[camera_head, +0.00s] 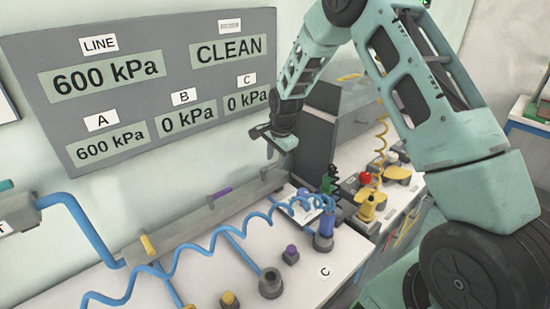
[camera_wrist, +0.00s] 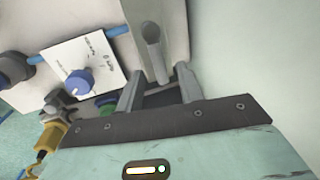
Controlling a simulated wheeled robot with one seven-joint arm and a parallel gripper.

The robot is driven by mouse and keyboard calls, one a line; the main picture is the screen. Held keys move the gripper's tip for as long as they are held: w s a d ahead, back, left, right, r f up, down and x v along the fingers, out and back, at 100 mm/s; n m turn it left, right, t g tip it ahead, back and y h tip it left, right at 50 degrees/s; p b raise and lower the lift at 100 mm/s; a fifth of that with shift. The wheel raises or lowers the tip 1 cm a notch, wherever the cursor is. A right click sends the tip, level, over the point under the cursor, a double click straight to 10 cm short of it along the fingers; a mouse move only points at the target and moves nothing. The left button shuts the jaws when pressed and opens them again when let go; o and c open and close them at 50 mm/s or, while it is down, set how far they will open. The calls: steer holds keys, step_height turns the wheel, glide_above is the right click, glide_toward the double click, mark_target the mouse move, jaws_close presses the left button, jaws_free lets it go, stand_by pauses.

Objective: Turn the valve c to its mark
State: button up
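A grey lever handle (camera_wrist: 153,42) stands up from the grey manifold bar in the wrist view. It is the valve nearest my gripper, likely valve c, but no letter on it is readable. My gripper (camera_wrist: 161,72) is open, with its two fingers apart on either side of the handle's lower end in that view. I cannot tell whether they touch it. In the head view my gripper (camera_head: 268,146) is above the right end of the manifold bar (camera_head: 190,222). The valve's mark cannot be made out. The wall panel reads 0 kPa for C (camera_head: 246,99).
A yellow handle (camera_head: 148,245) and a purple handle (camera_head: 220,193) sit further left on the bar. A blue knob (camera_wrist: 79,82) on a white plate (camera_wrist: 88,62) lies beside the bar. A coiled blue hose (camera_head: 180,246) crosses the bench. A dark grey box stands right of my gripper.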

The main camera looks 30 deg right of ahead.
steer(key=shift+w+f, duration=0.1)
steer(key=shift+f, duration=0.65)
jaws_close()
